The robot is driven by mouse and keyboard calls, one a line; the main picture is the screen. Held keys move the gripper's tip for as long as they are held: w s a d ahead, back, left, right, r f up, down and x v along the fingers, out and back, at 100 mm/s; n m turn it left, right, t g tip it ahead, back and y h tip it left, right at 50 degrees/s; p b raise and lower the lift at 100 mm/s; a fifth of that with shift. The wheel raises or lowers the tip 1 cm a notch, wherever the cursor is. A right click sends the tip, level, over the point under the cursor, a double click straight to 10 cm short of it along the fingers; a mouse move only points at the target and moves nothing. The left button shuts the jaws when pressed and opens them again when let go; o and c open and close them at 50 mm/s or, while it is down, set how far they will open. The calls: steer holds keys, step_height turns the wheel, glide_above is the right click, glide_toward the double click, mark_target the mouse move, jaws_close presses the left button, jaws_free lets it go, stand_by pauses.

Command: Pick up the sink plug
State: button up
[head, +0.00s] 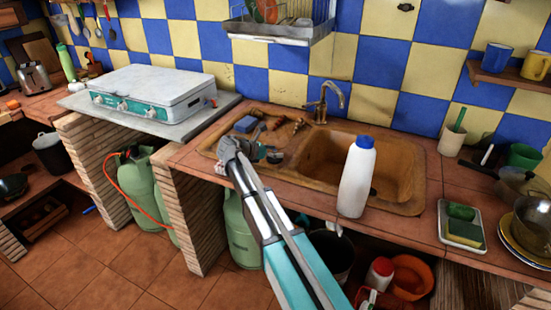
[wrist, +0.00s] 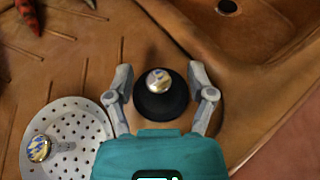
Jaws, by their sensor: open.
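The sink plug (wrist: 154,104) is black and round with a shiny metal knob on top, and it rests on the brown drainboard in the wrist view. My gripper (wrist: 160,76) is open, with one finger on each side of the plug. I cannot tell whether the fingers touch it. In the head view my gripper (head: 262,153) is low over the drainboard left of the basin, and the plug cannot be clearly made out there.
A perforated metal strainer (wrist: 62,152) with a similar knob lies close left of the plug. The sink basin (head: 328,160) is to the right, with a white bottle (head: 357,180) in front.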

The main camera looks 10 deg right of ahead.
jaws_close()
steer(key=shift+r, duration=0.1)
stand_by(0.4)
step_height(320, 180, up, 3)
steer(key=p, duration=0.3)
steer(key=s+a+r+p, duration=0.1)
steer(key=s+r+p, duration=0.8)
steer(key=s, duration=0.5)
steer(key=shift+a+r+p, duration=0.25)
steer(key=shift+r+p, duration=0.15)
steer(key=shift+p, duration=0.15)
